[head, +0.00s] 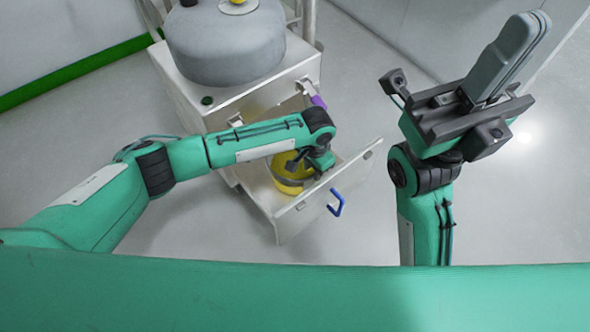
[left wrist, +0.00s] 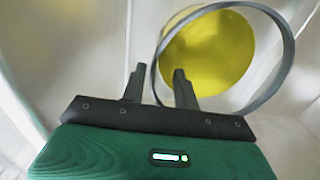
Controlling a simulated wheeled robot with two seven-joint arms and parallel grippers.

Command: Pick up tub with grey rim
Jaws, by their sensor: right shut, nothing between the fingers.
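The tub with grey rim (head: 284,187) is yellow and sits in the open drawer in the head view, partly hidden by my left arm. In the left wrist view its yellow inside (left wrist: 208,60) and thin grey rim (left wrist: 290,62) show. My left gripper (head: 312,164) is at the tub. In the left wrist view its fingers (left wrist: 157,80) are apart, one outside the rim and one inside, with the near rim edge in the gap. I see no contact with the rim. My right gripper (head: 510,50) is shut and empty, raised at the right, far from the tub.
The drawer's front panel (head: 357,172) has a blue handle (head: 336,204). The drawer extends from a white cabinet (head: 185,88) with a large grey vessel (head: 226,45) on top. A purple handle (head: 318,101) is above the drawer. The floor at the right is clear.

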